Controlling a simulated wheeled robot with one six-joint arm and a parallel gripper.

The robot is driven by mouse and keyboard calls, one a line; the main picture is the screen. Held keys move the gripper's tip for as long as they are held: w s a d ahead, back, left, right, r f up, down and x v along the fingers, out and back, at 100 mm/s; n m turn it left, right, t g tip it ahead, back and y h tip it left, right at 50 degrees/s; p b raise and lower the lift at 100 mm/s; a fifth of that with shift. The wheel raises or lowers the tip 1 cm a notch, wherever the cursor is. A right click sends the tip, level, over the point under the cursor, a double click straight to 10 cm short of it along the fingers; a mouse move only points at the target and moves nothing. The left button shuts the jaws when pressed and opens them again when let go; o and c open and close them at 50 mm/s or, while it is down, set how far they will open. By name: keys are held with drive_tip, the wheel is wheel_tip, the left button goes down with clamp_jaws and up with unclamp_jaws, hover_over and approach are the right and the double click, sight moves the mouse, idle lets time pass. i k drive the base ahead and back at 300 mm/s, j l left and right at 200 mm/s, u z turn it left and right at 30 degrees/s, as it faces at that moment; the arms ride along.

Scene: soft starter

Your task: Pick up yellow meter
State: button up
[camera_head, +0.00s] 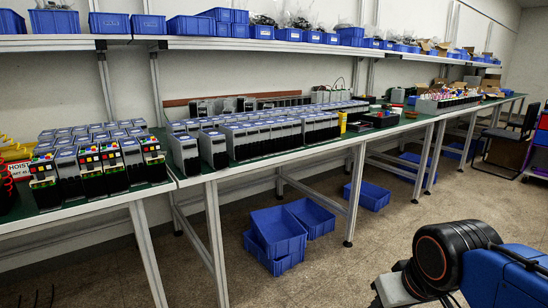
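A small yellow upright object (342,122), possibly the yellow meter, stands on the long workbench at the right end of the rows of grey units. It is too small to make out a dial or screen. Part of my arm shows at the lower right, with a black joint and a blue link, well in front of the bench. My gripper is not in view.
Grey-and-black units (270,135) fill much of the long bench (240,168). Units with coloured buttons (100,165) stand at the left. Blue bins (275,232) lie on the floor under the bench. A shelf (250,45) runs above. The floor (350,262) before the bench is clear.

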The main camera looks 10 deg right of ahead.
sight(341, 122)
drive_tip(key=i+j+z, duration=0.15)
drive_tip(key=i+z, duration=0.15)
drive_tip(key=i, duration=0.2)
drive_tip(key=i+j+z, duration=0.3)
drive_tip(key=i, duration=0.15)
drive_tip(key=l, duration=0.1)
